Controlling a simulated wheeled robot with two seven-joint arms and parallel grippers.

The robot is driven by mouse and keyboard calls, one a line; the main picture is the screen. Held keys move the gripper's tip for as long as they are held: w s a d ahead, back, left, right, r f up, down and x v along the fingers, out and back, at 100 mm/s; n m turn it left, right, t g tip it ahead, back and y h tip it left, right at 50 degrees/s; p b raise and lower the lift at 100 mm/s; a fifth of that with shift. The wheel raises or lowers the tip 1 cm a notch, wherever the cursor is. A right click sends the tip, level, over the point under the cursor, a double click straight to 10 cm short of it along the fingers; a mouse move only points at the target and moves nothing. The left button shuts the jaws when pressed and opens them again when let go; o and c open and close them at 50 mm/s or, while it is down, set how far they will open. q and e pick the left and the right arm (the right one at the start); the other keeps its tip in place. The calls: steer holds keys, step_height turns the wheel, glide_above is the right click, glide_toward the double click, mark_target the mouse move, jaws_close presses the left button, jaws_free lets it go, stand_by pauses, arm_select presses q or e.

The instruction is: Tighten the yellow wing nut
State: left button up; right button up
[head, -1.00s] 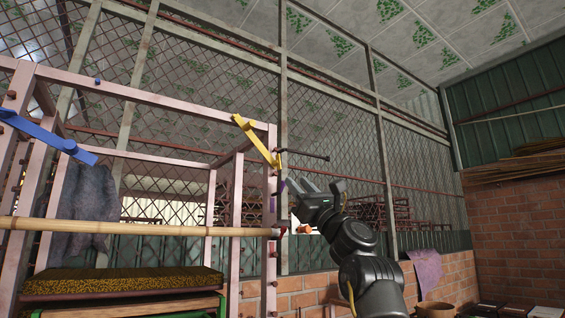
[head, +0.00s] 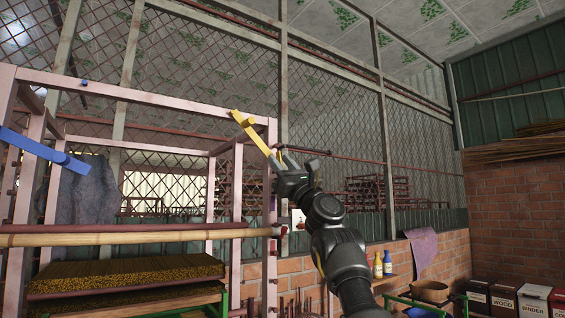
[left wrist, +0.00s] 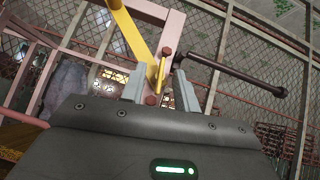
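The yellow wing nut (head: 255,135) is a long slanted yellow bar with a short peg, mounted at the top right corner post of the pink frame (head: 165,106). My left gripper (head: 279,160) is at its lower end. In the left wrist view, the lower yellow part (left wrist: 160,74) lies between the two fingers of my left gripper (left wrist: 161,90). The fingers are apart, with gaps visible on both sides of the yellow part. Rust-coloured bolt heads (left wrist: 152,100) show beside it. My right gripper is not in view.
A dark rod (left wrist: 238,75) sticks out to the right, close to the right finger. A blue bar (head: 45,150) is on the frame's left side. A bamboo pole (head: 120,236) crosses the frame lower down. Wire mesh stands behind. Bottles (head: 382,264) and boxes (head: 505,297) are lower right.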

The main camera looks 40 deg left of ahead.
arm_select(q)
jaws_close()
